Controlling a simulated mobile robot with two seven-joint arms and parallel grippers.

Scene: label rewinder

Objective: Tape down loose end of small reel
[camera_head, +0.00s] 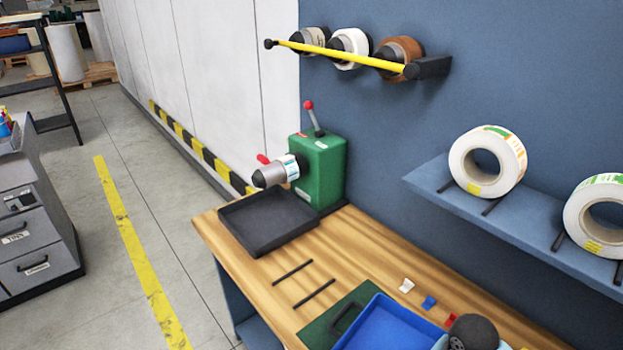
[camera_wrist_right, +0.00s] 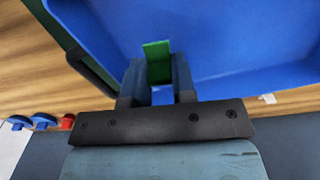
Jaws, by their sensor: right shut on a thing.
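The small reel (camera_head: 290,167), a narrow white and blue roll, sits on the grey spindle of the green rewinder (camera_head: 318,170). Its loose end is too small to make out. In the right wrist view my right gripper (camera_wrist_right: 158,76) is shut on a small green piece (camera_wrist_right: 157,48), which sticks out between the fingertips above the blue tray (camera_wrist_right: 230,45). I cannot tell for sure whether this piece is tape. In the head view the blue tray (camera_head: 385,328) is at the bottom, with part of my right arm beside it; the right fingers are hidden there. My left gripper is out of view.
A black tray (camera_head: 268,243) lies below the spindle. Small white (camera_head: 406,285), blue (camera_head: 429,302) and red (camera_head: 450,319) pieces lie along the bench's wall side. Two large reels stand on the shelf (camera_head: 520,225). A yellow bar (camera_head: 340,55) crosses in front of three wall rolls.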

